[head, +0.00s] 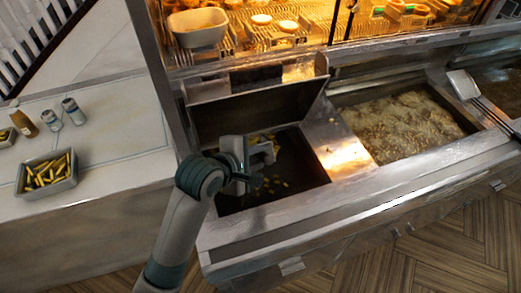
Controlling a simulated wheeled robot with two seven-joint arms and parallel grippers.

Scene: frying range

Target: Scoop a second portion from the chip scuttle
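The chip scuttle (305,172) is a dark, metal-rimmed well left of the fryer, with a raised metal panel behind it. A few yellow chips (275,183) lie scattered on its floor, and more lie near my gripper. My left gripper (268,151) is over the scuttle's middle, pointing right. My wrist hides the left part of the well. Whether the fingers hold anything is too small to tell, and I cannot make out a scoop. A grey tray (47,189) filled with chips sits on the left counter. My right gripper is out of view.
A fryer with bubbling oil (398,122) lies to the right, with a basket or skimmer (463,84) at its far right. A lit glass cabinet with a white tub (198,27) stands behind. Shakers (73,110) and a bottle (24,123) stand on the left counter.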

